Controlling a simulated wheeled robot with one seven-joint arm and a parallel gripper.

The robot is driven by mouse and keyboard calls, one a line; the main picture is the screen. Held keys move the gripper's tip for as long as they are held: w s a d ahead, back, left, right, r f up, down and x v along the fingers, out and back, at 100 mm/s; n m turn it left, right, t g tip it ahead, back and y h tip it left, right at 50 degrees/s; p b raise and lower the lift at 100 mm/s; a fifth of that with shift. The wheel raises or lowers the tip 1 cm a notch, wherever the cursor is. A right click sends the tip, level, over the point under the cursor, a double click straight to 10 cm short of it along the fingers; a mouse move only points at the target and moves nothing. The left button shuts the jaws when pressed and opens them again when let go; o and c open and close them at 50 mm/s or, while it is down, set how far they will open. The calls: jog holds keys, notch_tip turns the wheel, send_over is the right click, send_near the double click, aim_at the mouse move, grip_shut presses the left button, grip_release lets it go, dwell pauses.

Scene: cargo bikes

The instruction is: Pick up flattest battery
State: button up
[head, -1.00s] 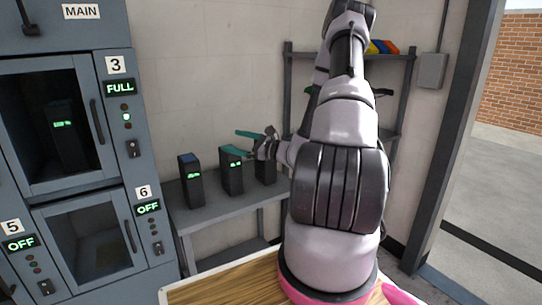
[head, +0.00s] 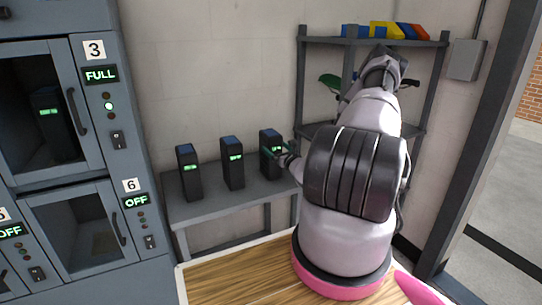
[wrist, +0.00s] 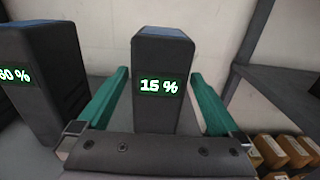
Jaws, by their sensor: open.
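Three dark upright batteries with blue tops stand in a row on a grey bench (head: 225,200). The right battery (head: 268,138) shows 15 % in the wrist view (wrist: 158,50). The left battery (head: 188,175) and middle battery (head: 232,165) have lit green displays too small to read in the head view. In the wrist view a neighbouring battery (wrist: 45,85) shows a partly cut-off number ending in 0 %. My gripper (head: 280,150) is open at the right battery. Its green fingers (wrist: 160,78) appear on either side of that battery, with gaps visible.
A locker cabinet (head: 100,170) stands at the left; door 3 reads FULL with a battery (head: 48,125) behind its glass, and door 6 reads OFF. A metal shelf (head: 430,42) with coloured bins stands behind my arm. Small brown boxes (wrist: 285,150) sit low at the right in the wrist view.

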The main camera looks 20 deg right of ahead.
jog(key=w, duration=0.5)
jog(key=shift+a, duration=0.1)
grip_shut()
jog(key=shift+r, duration=0.1)
